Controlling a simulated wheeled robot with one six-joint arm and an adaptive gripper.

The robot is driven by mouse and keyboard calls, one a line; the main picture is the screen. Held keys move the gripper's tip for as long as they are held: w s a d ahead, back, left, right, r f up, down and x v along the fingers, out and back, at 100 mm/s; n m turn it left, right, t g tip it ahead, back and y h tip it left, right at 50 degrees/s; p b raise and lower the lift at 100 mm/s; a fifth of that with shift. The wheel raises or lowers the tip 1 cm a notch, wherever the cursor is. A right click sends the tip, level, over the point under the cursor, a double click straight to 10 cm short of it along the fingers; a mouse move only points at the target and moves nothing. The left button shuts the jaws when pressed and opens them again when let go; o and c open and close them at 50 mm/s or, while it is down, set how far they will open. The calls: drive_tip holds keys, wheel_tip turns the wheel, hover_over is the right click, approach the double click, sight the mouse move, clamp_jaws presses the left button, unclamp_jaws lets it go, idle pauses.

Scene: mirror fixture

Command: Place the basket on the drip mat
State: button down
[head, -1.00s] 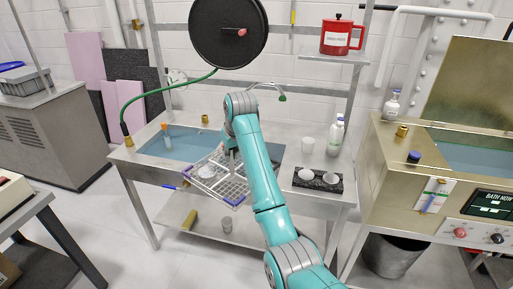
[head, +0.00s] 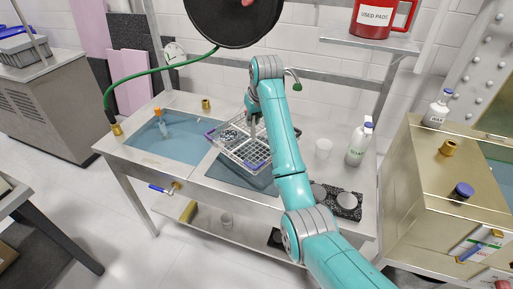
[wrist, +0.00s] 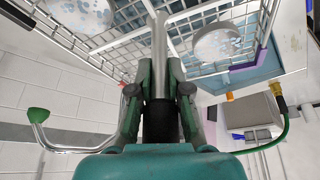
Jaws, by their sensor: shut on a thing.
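The wire basket (head: 262,157) has purple corner pieces and is held over the bench, above the dark blue-grey drip mat (head: 228,174). The mat lies right of the water basin, and the basket hides part of it. I cannot tell whether the basket touches the mat. My gripper (head: 253,128) is shut on the basket's upright grey handle. In the wrist view the fingers (wrist: 160,85) close around that handle. The basket (wrist: 110,38) spreads behind them there, with round pale discs (wrist: 216,45) in it.
The water basin (head: 160,145) with an orange-capped vial (head: 162,122) lies left of the basket. A green hose (head: 150,65) hangs behind.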

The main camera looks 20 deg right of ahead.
sight(254, 138)
drive_tip(key=shift+f, duration=4.65)
drive_tip(key=c, duration=1.1)
unclamp_jaws()
drive_tip(key=v, duration=1.2)
drive_tip(key=shift+a, duration=0.1)
